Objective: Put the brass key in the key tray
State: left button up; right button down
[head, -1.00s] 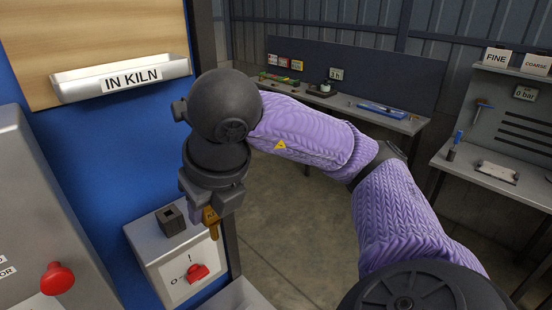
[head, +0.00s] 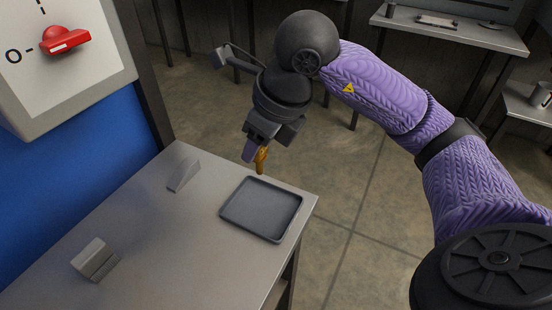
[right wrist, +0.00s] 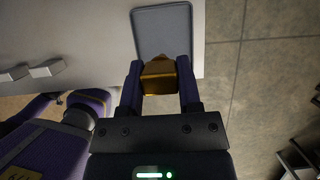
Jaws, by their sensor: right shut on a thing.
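The brass key (head: 262,160) is held in my right gripper (head: 256,152), which is shut on it. The key hangs down just behind the far edge of the key tray in the head view. In the right wrist view the key (right wrist: 159,77) shows between the two fingers (right wrist: 160,88). The key tray (head: 240,221) is a shallow, dark grey, empty tray on the grey table. It also shows in the right wrist view (right wrist: 163,28), just beyond the key. The key appears above the table level and apart from the tray. My left gripper is not in view.
The grey table (head: 190,245) carries a small wedge-shaped block (head: 184,175) and a small grey block (head: 95,260). A panel with a red switch (head: 65,40) is at upper left. Open floor lies beyond the table's right edge.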

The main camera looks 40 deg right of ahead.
notch_tip(320, 180, down, 10)
jog(key=b, duration=0.4)
jog(key=shift+r, duration=0.25)
jog(key=shift+f, duration=0.15)
jog(key=c, duration=0.7)
grip_release()
jog(key=shift+f+b, duration=0.1)
jog(key=shift+b, duration=0.2)
jog(key=shift+c, duration=0.2)
jog(key=o, duration=0.5)
jog(key=shift+c, duration=0.2)
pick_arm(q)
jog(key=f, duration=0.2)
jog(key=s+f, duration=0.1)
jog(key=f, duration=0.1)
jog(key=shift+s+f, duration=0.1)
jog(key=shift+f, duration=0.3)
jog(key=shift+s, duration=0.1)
